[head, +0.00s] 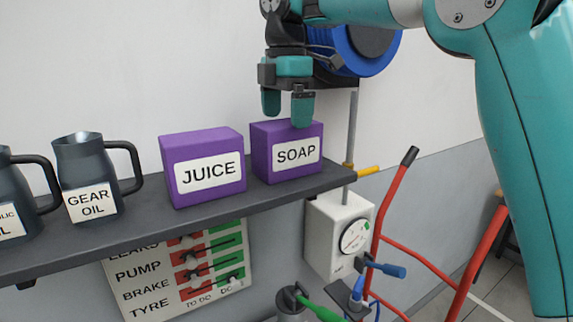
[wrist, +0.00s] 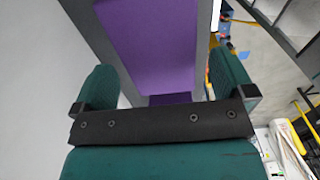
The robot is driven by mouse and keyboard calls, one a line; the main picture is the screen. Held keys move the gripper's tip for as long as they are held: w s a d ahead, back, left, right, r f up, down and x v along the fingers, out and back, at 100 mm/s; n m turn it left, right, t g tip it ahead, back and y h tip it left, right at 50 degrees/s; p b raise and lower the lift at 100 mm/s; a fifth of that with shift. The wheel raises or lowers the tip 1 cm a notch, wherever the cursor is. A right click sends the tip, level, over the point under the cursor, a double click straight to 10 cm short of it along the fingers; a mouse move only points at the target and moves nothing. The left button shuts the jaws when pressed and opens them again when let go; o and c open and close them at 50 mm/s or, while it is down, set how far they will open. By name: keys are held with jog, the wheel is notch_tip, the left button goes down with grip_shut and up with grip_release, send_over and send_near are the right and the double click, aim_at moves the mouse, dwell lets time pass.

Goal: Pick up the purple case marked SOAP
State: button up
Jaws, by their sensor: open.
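The purple case marked SOAP (head: 274,150) stands on the dark shelf (head: 120,239) near its right end. A second purple case, marked JUICE (head: 203,168), stands just to its left. My gripper (head: 287,112) is open and points down at the SOAP case, with its fingertips at about the height of the case's top. One fingertip overlaps the top edge in the head view; whether it touches cannot be told. In the wrist view a purple case top (wrist: 152,45) shows beyond and between the two open fingers (wrist: 165,90). The gripper holds nothing.
A GEAR OIL jug (head: 88,180) and another dark jug (head: 22,200) stand further left on the shelf. A blue reel (head: 362,45) hangs on the wall behind my gripper. A grey pipe (head: 350,130) rises by the shelf's right end. A red hand truck (head: 393,203) stands at right.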

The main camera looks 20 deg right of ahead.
aim_at(287, 139)
jog(key=shift+w+d+f+b, duration=0.1)
jog(key=shift+d+f+b, duration=0.05)
jog(key=shift+f+b, duration=2.6)
jog(key=shift+r, duration=0.1)
jog(key=c, duration=1.2)
